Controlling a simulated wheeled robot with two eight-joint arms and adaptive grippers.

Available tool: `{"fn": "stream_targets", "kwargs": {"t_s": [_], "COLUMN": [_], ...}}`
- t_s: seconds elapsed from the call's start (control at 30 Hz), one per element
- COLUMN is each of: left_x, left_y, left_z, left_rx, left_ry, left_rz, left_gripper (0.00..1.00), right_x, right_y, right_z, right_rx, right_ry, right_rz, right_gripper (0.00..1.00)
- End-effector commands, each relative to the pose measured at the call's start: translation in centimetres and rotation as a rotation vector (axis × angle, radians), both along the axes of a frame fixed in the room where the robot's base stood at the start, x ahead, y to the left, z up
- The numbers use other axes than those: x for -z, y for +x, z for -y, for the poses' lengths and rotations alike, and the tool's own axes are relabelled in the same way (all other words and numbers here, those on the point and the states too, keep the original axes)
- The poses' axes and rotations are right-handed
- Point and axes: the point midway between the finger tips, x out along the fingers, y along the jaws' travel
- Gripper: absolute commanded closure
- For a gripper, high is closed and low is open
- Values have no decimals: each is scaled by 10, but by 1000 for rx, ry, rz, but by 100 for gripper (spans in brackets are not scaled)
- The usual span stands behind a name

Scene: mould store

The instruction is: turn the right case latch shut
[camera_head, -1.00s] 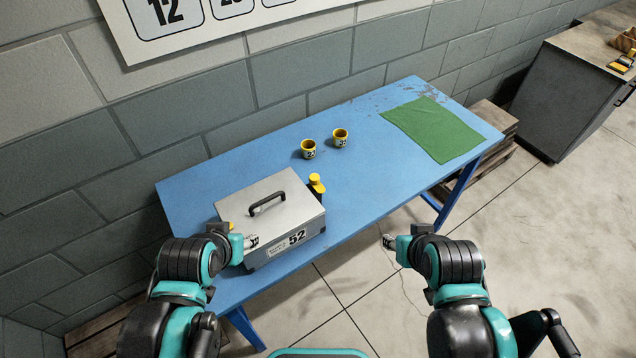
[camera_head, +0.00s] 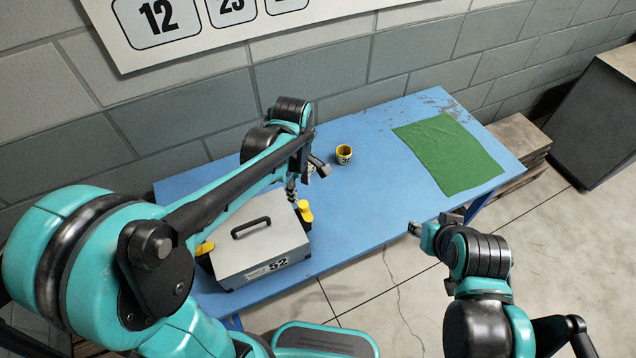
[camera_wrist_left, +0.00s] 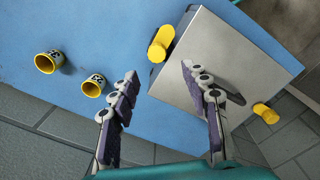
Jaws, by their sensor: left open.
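The grey metal case (camera_head: 262,250) with a black handle and the number 52 stands on the blue table, lid down. Its right latch (camera_head: 304,211) is a yellow knob on a black mount at the right side; it also shows in the left wrist view (camera_wrist_left: 161,43). The left latch (camera_head: 204,248) is yellow too and shows at the case's other side (camera_wrist_left: 266,113). My left gripper (camera_head: 305,178) is open and empty, pointing down above the table behind the right latch; its fingers (camera_wrist_left: 160,72) are apart from it. My right gripper (camera_head: 414,228) is off the table's front edge; its fingers are too small to judge.
A yellow cup (camera_head: 343,154) stands behind the case; a second cup (camera_wrist_left: 93,86) is partly hidden by my left gripper in the head view. A green cloth (camera_head: 450,153) lies at the table's right end. The block wall rises behind. The middle of the blue table (camera_head: 375,195) is clear.

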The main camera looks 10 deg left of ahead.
Motion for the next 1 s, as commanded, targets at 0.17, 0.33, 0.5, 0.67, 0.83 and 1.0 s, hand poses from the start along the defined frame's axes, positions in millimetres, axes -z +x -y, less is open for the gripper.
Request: {"fn": "stream_targets", "kwargs": {"t_s": [0.17,0.33,0.5,0.67,0.83,1.0], "left_x": [10,36,64,80,84,83], "left_y": [4,4,4,4,4,4], "left_z": [3,3,3,3,3,3], "left_rx": [-69,-70,-69,-68,-68,-68], "left_ry": [3,3,3,3,3,3], "left_rz": [-30,-30,-29,-29,-28,-28], "left_gripper": [53,53,53,53,53,53], "right_x": [0,9,18,22,22,22], "right_y": [0,0,0,0,0,0], "right_z": [0,0,0,0,0,0], "right_rx": [0,0,0,0,0,0], "right_ry": [0,0,0,0,0,0], "right_rz": [0,0,0,0,0,0], "right_gripper": [60,60,60,60,60,60]}}
